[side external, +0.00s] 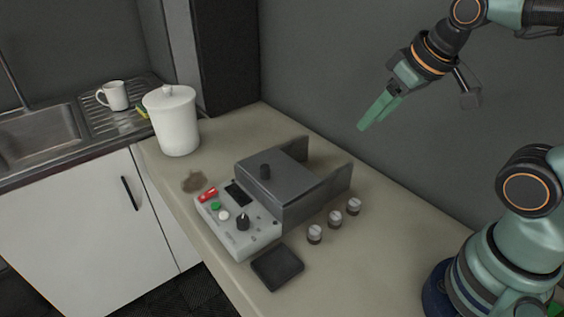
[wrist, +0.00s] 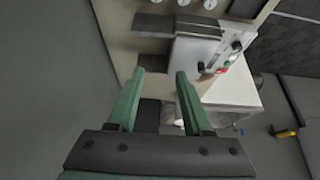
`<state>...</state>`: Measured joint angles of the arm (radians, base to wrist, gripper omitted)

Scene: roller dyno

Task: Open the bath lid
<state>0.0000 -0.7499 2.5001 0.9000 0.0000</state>
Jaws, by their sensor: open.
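The bath is a grey box (side external: 300,203) on the counter, with a flat grey lid (side external: 275,179) lying over its top. Two upright grey walls rise at the box's back. A control panel (side external: 238,228) with a black dial, red, green and white buttons and a dark display joins its front; it also shows in the wrist view (wrist: 228,48). My gripper (side external: 370,126) hangs in the air above and right of the box, apart from it. In the wrist view its fingers (wrist: 160,76) are spread with nothing between them.
A wall runs behind. A sink (side external: 40,140) and mug (side external: 114,95) are farther left.

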